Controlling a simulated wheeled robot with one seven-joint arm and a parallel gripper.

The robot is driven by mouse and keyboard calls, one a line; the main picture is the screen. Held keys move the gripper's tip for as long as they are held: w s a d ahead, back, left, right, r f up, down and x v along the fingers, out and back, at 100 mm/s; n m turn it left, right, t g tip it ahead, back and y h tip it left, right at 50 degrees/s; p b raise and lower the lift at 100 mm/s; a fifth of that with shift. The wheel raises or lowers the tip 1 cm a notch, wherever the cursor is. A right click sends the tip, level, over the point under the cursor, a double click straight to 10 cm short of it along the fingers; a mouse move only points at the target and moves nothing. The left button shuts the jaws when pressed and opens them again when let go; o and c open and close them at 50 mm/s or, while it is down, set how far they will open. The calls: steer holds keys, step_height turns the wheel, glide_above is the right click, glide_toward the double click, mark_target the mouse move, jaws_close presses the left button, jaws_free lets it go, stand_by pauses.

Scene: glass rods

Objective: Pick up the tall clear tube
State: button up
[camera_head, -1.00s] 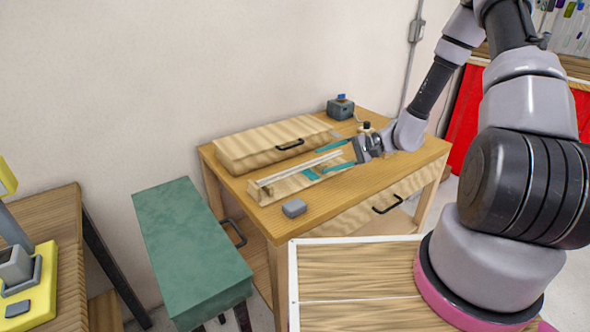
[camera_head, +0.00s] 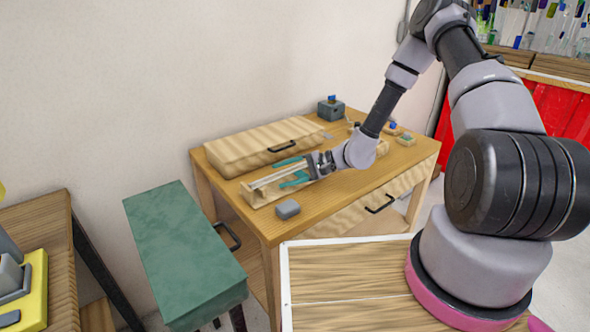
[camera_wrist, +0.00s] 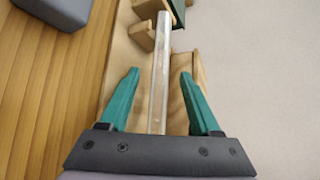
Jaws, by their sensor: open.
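The tall clear tube (camera_wrist: 161,75) lies lengthwise on a light wooden rack in the wrist view, running up the middle of the picture. It also shows in the head view as a pale rod (camera_head: 271,177) on the wooden rack (camera_head: 262,201) on the table. My gripper (camera_wrist: 160,78) is open, with one teal finger on each side of the tube and gaps between the fingers and it. In the head view my gripper (camera_head: 291,170) is over the rack's right part. The near end of the tube is hidden behind my gripper's palm.
A grey block (camera_head: 288,209) sits on the table in front of the rack. A wooden case with a black handle (camera_head: 262,143) lies behind it. A grey box with a blue top (camera_head: 331,108) stands at the back. A green case (camera_head: 185,255) is left of the table.

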steer(key=shift+a, duration=0.2)
jaws_close()
